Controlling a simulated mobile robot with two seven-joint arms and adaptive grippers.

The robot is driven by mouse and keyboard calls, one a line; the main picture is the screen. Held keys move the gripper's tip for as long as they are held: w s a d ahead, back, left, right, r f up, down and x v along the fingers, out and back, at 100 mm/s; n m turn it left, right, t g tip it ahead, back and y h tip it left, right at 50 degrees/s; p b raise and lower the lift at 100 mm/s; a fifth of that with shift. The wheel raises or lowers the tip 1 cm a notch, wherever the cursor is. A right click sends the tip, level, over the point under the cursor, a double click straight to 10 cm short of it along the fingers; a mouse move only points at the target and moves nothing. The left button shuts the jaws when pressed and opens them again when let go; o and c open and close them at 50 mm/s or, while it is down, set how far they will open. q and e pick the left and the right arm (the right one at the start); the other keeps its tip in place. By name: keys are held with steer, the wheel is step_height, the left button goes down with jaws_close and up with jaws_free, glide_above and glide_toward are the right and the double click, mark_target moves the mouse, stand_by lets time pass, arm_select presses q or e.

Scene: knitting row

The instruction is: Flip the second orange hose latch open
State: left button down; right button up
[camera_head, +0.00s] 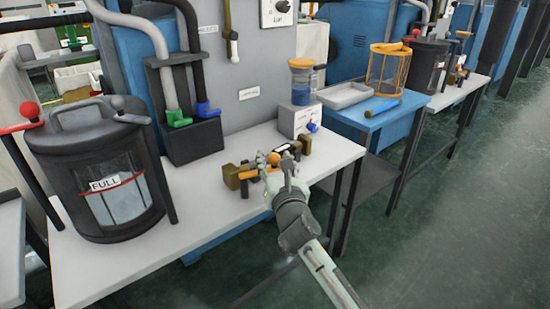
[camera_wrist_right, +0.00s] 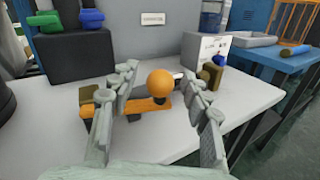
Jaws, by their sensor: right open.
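An orange latch (camera_head: 247,174) with a brown block at its left end lies on the white bench. In the right wrist view its orange bar (camera_wrist_right: 150,105) lies flat, and an orange ball knob (camera_wrist_right: 160,82) stands above it. My right gripper (camera_head: 276,160) reaches over the bench at the latch. In the right wrist view its fingers (camera_wrist_right: 162,88) are spread apart on either side of the knob, with clear space around it. I cannot tell whether the latch is open. The gripper hides part of the latch in the head view. My left gripper is not in view.
A dark bin labelled FULL (camera_head: 84,180) stands on the left of the white bench (camera_head: 200,215). A black holder (camera_head: 192,140) with green and blue hose ends stands behind. A white box (camera_head: 300,119) with a blue-filled jar is right of the latch. A blue table (camera_head: 375,118) stands farther right.

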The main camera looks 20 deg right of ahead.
steer(key=shift+w, duration=0.35)
jaws_close()
